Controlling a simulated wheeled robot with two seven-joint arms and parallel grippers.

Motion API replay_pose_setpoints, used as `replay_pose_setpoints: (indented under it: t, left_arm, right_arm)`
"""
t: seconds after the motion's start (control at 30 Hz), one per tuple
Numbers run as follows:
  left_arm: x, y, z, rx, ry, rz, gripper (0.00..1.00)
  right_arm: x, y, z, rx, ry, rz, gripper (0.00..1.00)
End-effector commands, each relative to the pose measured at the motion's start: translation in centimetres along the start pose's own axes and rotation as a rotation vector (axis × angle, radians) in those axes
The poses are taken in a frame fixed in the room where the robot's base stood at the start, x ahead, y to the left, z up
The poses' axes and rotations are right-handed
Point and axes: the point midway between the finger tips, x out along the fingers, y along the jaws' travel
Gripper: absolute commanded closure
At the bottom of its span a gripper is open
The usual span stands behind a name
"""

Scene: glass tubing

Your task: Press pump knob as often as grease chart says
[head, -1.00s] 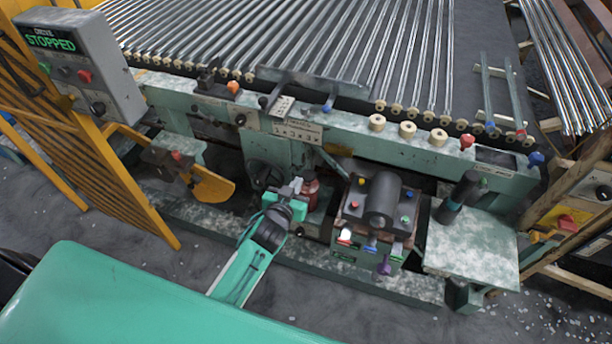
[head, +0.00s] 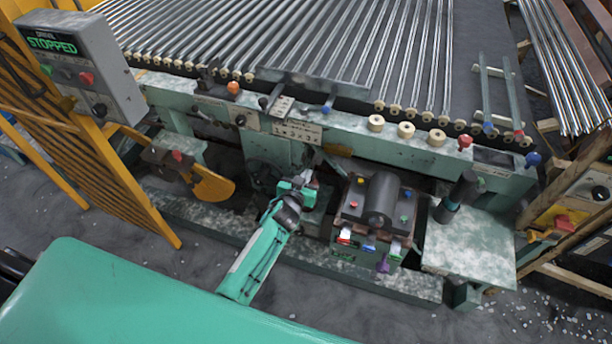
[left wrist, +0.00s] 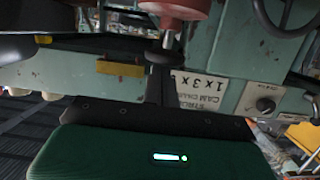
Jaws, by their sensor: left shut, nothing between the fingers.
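My left gripper (head: 303,180) is shut with nothing between its fingers, low at the front of the green machine. In the left wrist view its dark fingers (left wrist: 160,88) end against or very close to a black disc-shaped knob (left wrist: 165,57). The knob sits on a thin metal stem (left wrist: 168,38) from a red round body (left wrist: 175,9); contact is not certain. The gripper hides most of this in the head view. A white chart plate (head: 297,131) on the machine front shows "1 x 3 x 3 x"; the left wrist view shows part of it (left wrist: 205,90). My right gripper is out of view.
A control box (head: 70,60) at left reads "STOPPED". A green unit with a dark cylinder and coloured knobs (head: 378,215) stands close right of the gripper. A handwheel (left wrist: 283,14) and yellow fence (head: 75,150) are nearby. Glass tubes (head: 300,40) lie above.

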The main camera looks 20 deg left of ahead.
Motion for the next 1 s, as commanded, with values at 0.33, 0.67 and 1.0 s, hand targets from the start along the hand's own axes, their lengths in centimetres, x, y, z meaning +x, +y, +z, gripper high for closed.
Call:
replay_pose_setpoints:
  t: [0.33,0.67,1.0]
  left_arm:
    - [0.1,0.0,0.5,0.001,0.000,0.000,1.00]
    - [0.6,0.0,2.3,0.001,-0.001,-0.001,1.00]
    - [0.5,-0.1,2.0,0.001,-0.004,-0.001,1.00]
  right_arm:
    - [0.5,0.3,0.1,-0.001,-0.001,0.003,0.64]
    - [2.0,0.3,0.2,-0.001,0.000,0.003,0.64]
    - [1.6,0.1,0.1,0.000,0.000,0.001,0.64]
